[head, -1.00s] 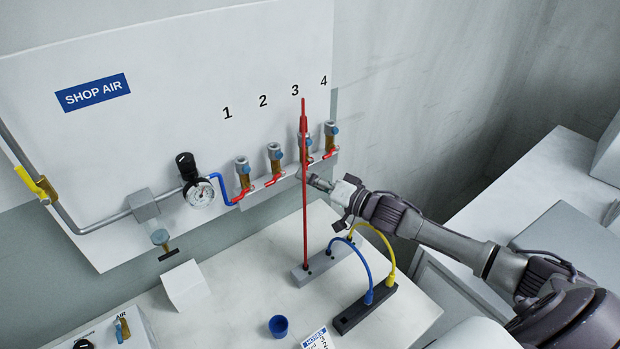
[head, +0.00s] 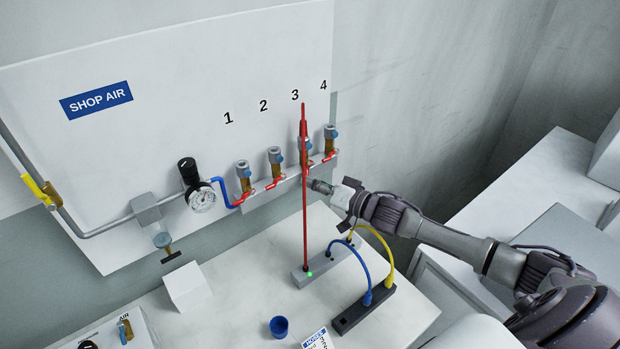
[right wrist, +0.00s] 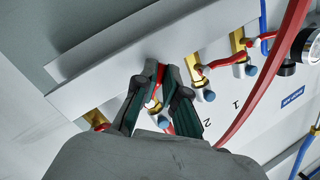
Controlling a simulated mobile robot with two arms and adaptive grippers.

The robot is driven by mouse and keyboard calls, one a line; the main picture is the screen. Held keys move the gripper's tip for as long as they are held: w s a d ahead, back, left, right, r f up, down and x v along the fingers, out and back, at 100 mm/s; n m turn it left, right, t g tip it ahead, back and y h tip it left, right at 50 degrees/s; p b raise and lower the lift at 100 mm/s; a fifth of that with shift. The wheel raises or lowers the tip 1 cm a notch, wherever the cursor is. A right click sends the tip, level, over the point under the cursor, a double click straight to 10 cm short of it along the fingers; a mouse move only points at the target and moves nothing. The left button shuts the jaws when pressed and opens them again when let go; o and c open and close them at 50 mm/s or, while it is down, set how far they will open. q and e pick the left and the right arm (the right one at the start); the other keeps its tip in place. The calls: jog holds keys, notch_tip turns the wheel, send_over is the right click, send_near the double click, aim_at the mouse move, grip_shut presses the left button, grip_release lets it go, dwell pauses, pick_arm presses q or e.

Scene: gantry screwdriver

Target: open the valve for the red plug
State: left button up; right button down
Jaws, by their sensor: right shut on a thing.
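A wall manifold carries brass valves numbered 1 to 4, with red levers. A red hose (head: 304,225) hangs from valve 3 (head: 304,148) to the red plug (head: 305,267) in a grey block (head: 318,270). A green light shows on the block beside the plug. My right gripper (head: 314,185) is at valve 3, just right of the hose. In the right wrist view its fingers are shut on the red lever (right wrist: 160,73), which lies in line with the valve body. The other levers in the head view point sideways. The hose partly hides valve 3 in the head view. My left gripper is not in view.
Valve 4 (head: 330,142) stands close to the right and valve 2 (head: 275,163) to the left. Blue (head: 352,253) and yellow (head: 388,243) hoses arch from the block to a black block (head: 350,319). A blue cup (head: 279,326) stands on the bench.

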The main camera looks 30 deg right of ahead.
jog(key=shift+w+d+f+n+g+h+p, duration=0.15)
jog(key=shift+d+n+h+p, duration=0.3)
jog(key=shift+n+p, duration=0.6)
jog(key=shift+s+d+f+n+g+h+p, duration=0.1)
jog(key=shift+d+n+g+h+p, duration=0.25)
jog(key=shift+n+p, duration=0.7)
jog(key=shift+w+d+f+n+g+h+p, duration=0.1)
jog(key=shift+d+n+h+p, duration=0.5)
jog(key=shift+n, duration=0.8)
jog(key=shift+a, duration=0.15)
jog(key=c, duration=1.2)
grip_release()
jog(key=shift+c, duration=0.2)
jog(key=v, duration=1.2)
